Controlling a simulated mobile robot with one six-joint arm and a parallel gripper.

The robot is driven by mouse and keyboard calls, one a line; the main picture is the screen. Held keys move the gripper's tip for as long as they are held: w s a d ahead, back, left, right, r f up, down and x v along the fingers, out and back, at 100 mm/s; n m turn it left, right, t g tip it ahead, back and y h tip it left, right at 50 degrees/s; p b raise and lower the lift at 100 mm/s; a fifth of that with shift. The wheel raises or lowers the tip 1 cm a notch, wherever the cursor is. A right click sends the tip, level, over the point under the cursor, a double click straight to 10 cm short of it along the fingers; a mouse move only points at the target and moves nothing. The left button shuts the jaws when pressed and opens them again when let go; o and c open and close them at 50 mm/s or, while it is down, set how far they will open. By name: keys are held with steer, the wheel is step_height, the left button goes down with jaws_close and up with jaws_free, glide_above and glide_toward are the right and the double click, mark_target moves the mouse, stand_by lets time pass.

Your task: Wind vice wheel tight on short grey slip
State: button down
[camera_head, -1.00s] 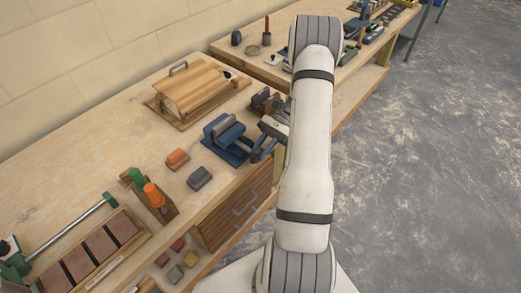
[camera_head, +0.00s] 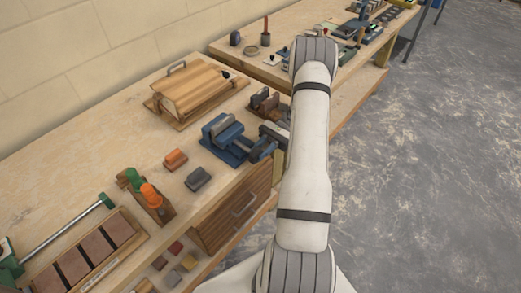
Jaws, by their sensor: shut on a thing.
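The blue vice (camera_head: 230,144) is fixed near the bench's front edge. A grey piece (camera_head: 217,125) shows at its jaws; I cannot tell if it is the short grey slip or how firmly it is gripped. My gripper (camera_head: 266,146) is at the vice's front end, partly hidden behind my arm. It is shut on the vice wheel, which is mostly hidden by the fingers. A separate dark grey block (camera_head: 198,179) lies on the bench, in front of the vice to the left.
An orange block (camera_head: 175,160) lies left of the vice. A wooden box with a handle (camera_head: 187,90) stands behind it. Orange- and green-topped tools (camera_head: 151,195) stand in a wooden block. Small coloured blocks (camera_head: 174,263) lie near a drawer. A second bench (camera_head: 283,45) stands beyond.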

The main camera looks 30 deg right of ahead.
steer(key=shift+s, duration=0.1)
steer(key=c, duration=1.3)
jaws_free()
steer(key=shift+o, duration=0.2)
steer(key=shift+d, duration=0.15)
steer(key=p+v, duration=0.4)
steer(key=v, duration=0.3)
steer(key=shift+d, duration=0.25)
